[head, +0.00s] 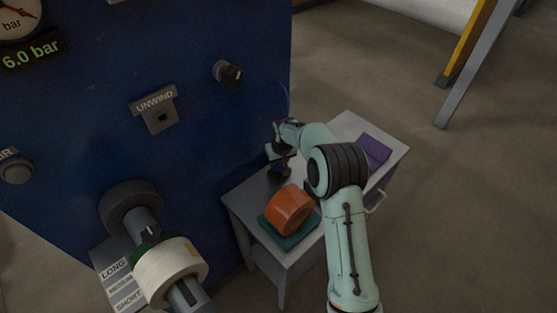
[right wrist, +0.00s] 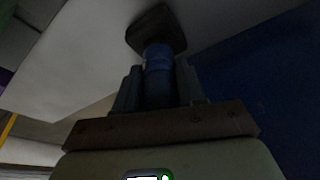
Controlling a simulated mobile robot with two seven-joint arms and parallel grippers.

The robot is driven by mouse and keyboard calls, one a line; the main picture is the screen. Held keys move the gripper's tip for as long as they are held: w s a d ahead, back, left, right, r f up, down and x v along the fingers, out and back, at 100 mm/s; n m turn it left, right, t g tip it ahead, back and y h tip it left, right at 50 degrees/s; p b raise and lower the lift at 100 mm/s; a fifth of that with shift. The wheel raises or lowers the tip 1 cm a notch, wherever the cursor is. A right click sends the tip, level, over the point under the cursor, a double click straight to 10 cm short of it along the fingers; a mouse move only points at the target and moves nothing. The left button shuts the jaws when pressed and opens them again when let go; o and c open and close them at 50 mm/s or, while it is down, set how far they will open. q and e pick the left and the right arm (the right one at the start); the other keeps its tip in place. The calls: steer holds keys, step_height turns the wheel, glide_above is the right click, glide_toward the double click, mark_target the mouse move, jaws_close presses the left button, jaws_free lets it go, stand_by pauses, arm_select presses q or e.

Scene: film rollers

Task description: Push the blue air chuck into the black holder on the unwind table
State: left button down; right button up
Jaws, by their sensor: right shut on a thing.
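The blue air chuck (right wrist: 158,58) is between the fingers of my right gripper (right wrist: 157,85), which is shut on it. In the right wrist view the chuck's far end meets the black holder (right wrist: 152,24), which sits on the pale table top. I cannot tell how deep the chuck is in the holder. In the head view my right gripper (head: 280,154) is at the unwind table's back left corner, close to the blue machine, and it mostly hides the chuck. The dark holder (head: 279,173) shows just below it. My left gripper is not in view.
The grey unwind table (head: 346,124) carries an orange roll (head: 291,209) on a teal pad (head: 273,232) and a purple item (head: 375,149). The blue machine (head: 225,120) stands close on the left. A shaft with a white roll (head: 170,272) juts out at lower left.

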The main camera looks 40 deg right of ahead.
steer(key=shift+f, duration=0.15)
steer(key=o, duration=1.2)
steer(key=shift+o, duration=0.2)
steer(key=v, duration=1.3)
steer(key=shift+r, duration=0.25)
steer(key=shift+s, duration=0.1)
